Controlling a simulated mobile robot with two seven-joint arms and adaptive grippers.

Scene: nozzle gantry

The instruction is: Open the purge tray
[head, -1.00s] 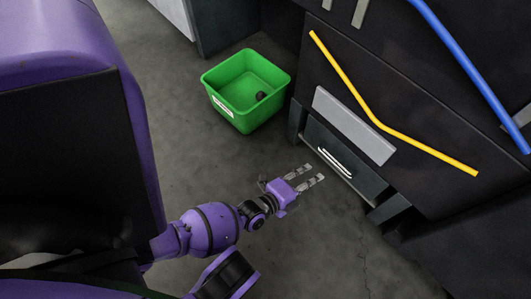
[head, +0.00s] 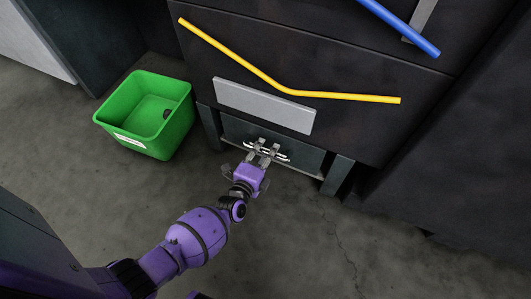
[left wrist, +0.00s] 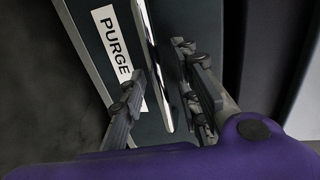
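The purge tray (head: 235,128) is a dark drawer front low under the machine, and it looks shut. Its pale bar handle (head: 284,157) runs across the front. In the left wrist view the tray front shows a white PURGE label (left wrist: 112,40) and the shiny handle (left wrist: 153,62). My left gripper (head: 267,147) is at the handle with its fingers apart. In the left wrist view the handle lies between the two fingers (left wrist: 160,60); I cannot tell whether either touches it. My right gripper is out of view.
A green bin (head: 175,130) with a small dark thing inside stands on the floor to the left. A grey plate (head: 264,105) and a yellow bar (head: 345,97) are on the machine above the tray. The floor in front of the tray is clear.

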